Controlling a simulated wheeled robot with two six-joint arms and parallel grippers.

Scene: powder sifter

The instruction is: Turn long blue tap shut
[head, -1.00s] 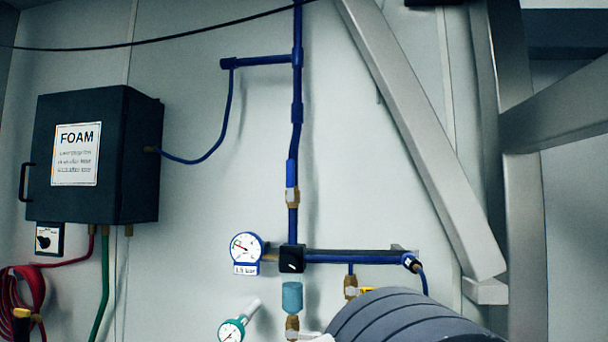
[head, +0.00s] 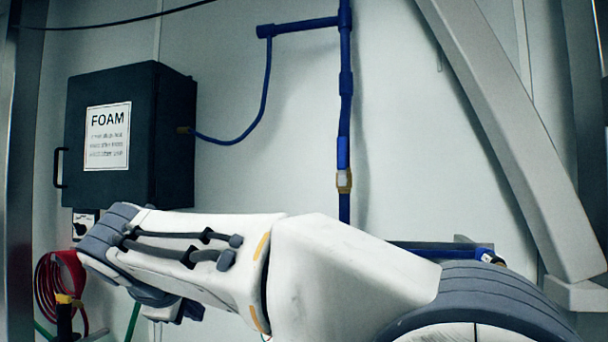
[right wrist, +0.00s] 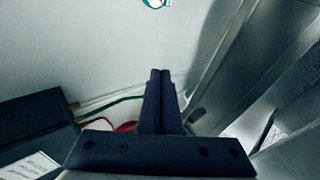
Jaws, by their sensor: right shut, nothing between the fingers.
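The long blue tap (head: 343,153) is on the vertical blue pipe, above a brass fitting (head: 343,181). Its blue lever stands upright, in line with the pipe. My right arm crosses the lower middle of the head view, below the tap, and hides the pipework there. My right gripper (right wrist: 160,78) is shut and empty in the right wrist view, with pale wall beyond its tips. It is apart from the tap, which I cannot make out in that view. My left gripper is not in view.
The dark FOAM box (head: 175,140) hangs on the left wall, with a red hose (head: 48,285) below it. A slanted metal beam (head: 520,140) stands right of the pipe. A blue side pipe (head: 300,26) branches left near the top.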

